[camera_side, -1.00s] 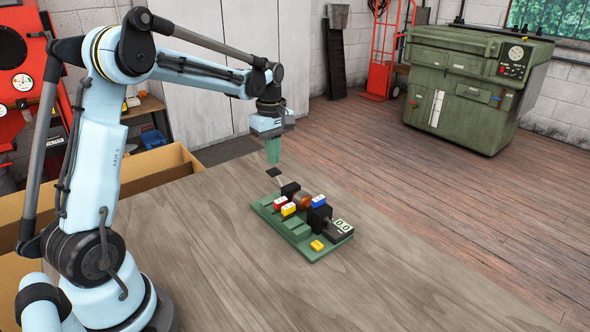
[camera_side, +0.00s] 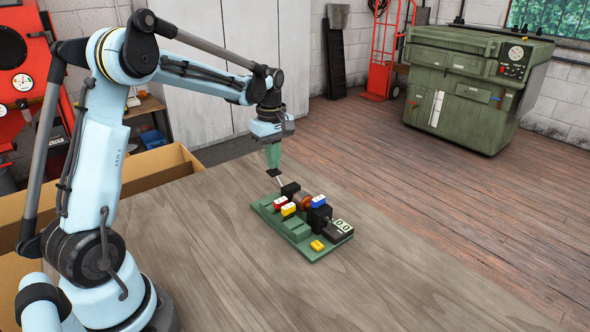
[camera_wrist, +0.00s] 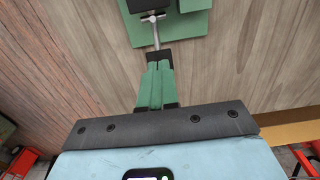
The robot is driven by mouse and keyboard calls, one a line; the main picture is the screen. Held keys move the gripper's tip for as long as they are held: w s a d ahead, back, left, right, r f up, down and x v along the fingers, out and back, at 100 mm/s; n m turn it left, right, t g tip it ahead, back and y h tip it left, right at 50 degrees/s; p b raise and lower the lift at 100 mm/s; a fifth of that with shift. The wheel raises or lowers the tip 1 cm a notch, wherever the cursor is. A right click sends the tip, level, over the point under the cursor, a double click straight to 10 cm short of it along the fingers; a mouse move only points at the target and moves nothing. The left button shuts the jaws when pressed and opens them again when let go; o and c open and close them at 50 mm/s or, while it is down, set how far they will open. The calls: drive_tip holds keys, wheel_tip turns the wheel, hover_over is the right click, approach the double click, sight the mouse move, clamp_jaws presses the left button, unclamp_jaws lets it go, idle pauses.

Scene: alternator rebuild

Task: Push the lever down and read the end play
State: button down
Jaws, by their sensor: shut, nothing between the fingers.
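The green fixture (camera_side: 321,252) sits on the wooden table with a copper-coloured part (camera_side: 304,200) mounted on it. A thin metal lever (camera_side: 281,182) sticks out at its far left end, with a flat black pad (camera_side: 273,173) at its tip. My gripper (camera_side: 273,166) is shut and empty, pointing down with its green fingertips at the pad. Contact looks likely but is not certain. The wrist view shows the shut fingers (camera_wrist: 156,64) by the pad and the lever's rod (camera_wrist: 155,34). A small display (camera_side: 342,226) seems to read 0.0.
A cardboard box (camera_side: 160,166) is at the table's left edge. The wooden table (camera_side: 400,270) is clear around the fixture.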

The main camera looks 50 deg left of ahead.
drive_tip(key=shift+f, duration=0.55)
drive_tip(key=shift+a+f, duration=0.2)
idle(1.3)
drive_tip(key=shift+r, duration=1.5)
drive_tip(key=shift+r, duration=0.1)
drive_tip(key=shift+r, duration=2.45)
drive_tip(key=shift+d, duration=0.15)
